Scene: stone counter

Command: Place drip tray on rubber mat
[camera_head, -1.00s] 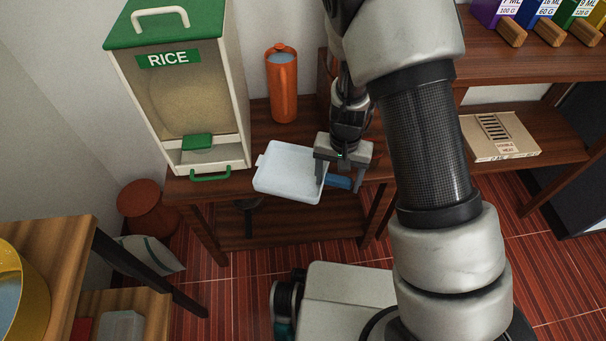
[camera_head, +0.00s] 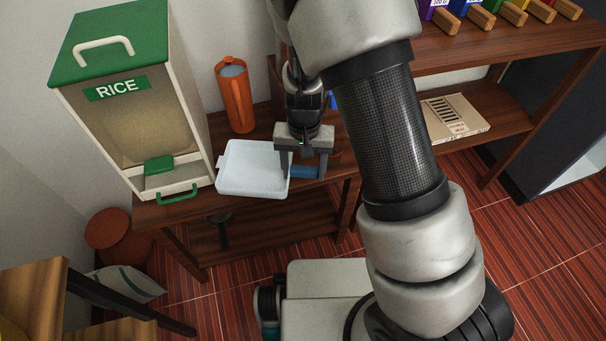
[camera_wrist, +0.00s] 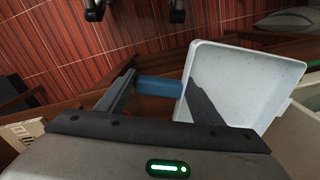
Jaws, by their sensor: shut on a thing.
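The drip tray seems to be the white shallow tray (camera_head: 250,170), level over the wooden table left of my gripper; it also shows in the wrist view (camera_wrist: 245,85). My gripper (camera_head: 305,168) has its fingers well apart. One finger is inside the tray against its right wall, and the other is beyond a short blue cylinder (camera_head: 305,172). In the wrist view the cylinder (camera_wrist: 160,86) fills the space between the finger and the wall. I cannot tell whether it is part of the tray, or whether the tray touches the tabletop. I cannot make out a rubber mat.
A rice dispenser (camera_head: 130,110) with a green lid stands left of the tray. An orange pitcher (camera_head: 236,100) stands behind it. The wooden table (camera_head: 165,208) has a front edge and a lower shelf. A flat box (camera_head: 455,118) lies on a shelf at right.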

